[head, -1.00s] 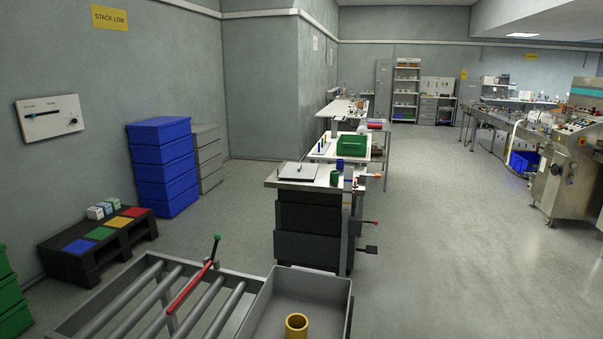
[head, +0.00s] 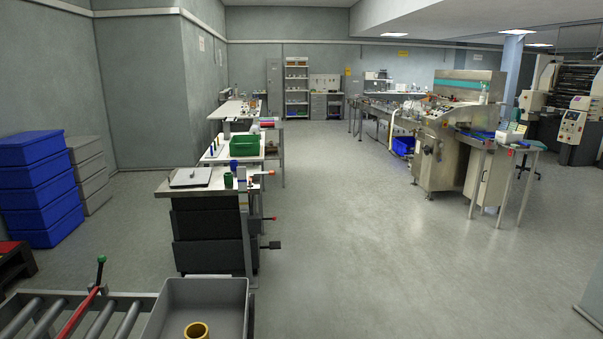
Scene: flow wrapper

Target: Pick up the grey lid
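Neither of my grippers shows in the head view.
A roller conveyor (head: 60,312) and a grey bin (head: 205,292) holding a yellow ring-shaped part (head: 196,331) are in front at lower left. Blue crates (head: 38,188) stand by the left wall. A steel machine (head: 450,135) stands right. The middle floor is clear.

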